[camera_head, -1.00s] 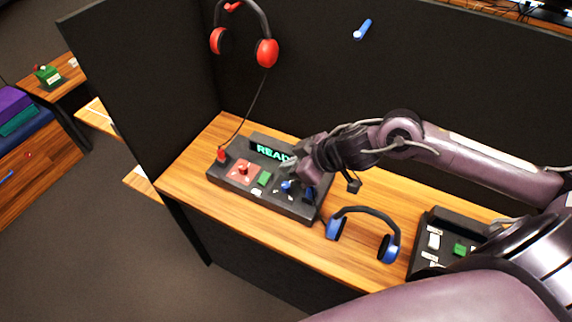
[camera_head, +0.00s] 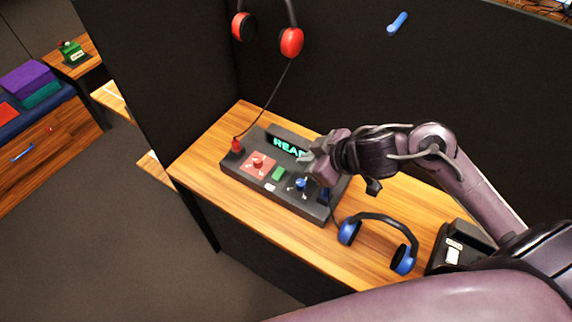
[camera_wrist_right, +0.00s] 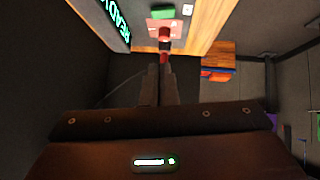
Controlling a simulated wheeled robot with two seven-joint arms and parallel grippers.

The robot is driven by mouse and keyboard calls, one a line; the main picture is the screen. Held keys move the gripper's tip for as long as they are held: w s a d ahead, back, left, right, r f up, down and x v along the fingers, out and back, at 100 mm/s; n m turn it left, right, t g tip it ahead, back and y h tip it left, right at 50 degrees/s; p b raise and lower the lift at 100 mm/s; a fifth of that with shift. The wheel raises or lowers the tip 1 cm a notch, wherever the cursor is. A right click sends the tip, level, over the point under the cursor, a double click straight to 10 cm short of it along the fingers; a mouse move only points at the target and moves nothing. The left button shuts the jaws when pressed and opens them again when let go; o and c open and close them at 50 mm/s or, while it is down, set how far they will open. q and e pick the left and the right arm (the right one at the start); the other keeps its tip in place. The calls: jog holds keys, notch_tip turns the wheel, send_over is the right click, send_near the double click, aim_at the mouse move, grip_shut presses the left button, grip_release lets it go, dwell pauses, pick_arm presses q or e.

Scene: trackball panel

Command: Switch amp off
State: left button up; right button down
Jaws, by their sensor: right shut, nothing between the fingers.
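A black control panel (camera_head: 236,170) stands on the wooden desk, with a lit green display (camera_head: 287,146), a red stick (camera_head: 258,162), a green button (camera_head: 278,174) and a blue stick (camera_head: 300,184). No readable label marks the amp. A black box with a white switch (camera_head: 453,251) stands at the desk's right, partly hidden by my arm. My right gripper (camera_head: 309,162) is shut and empty above the panel's right part, covering the display's right end. In the wrist view its fingers (camera_wrist_right: 159,84) are together, below a red knob or plug (camera_wrist_right: 164,36). My left gripper is not in view.
Blue headphones (camera_head: 378,219) lie on the desk between the panel and the box. Red headphones (camera_head: 291,42) hang on the dark partition, with a cord to a red plug (camera_head: 237,146) at the panel's left end. A blue peg (camera_head: 397,23) sticks out of the partition. The desk's front edge is clear.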

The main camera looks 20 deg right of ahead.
aim_at(277, 169)
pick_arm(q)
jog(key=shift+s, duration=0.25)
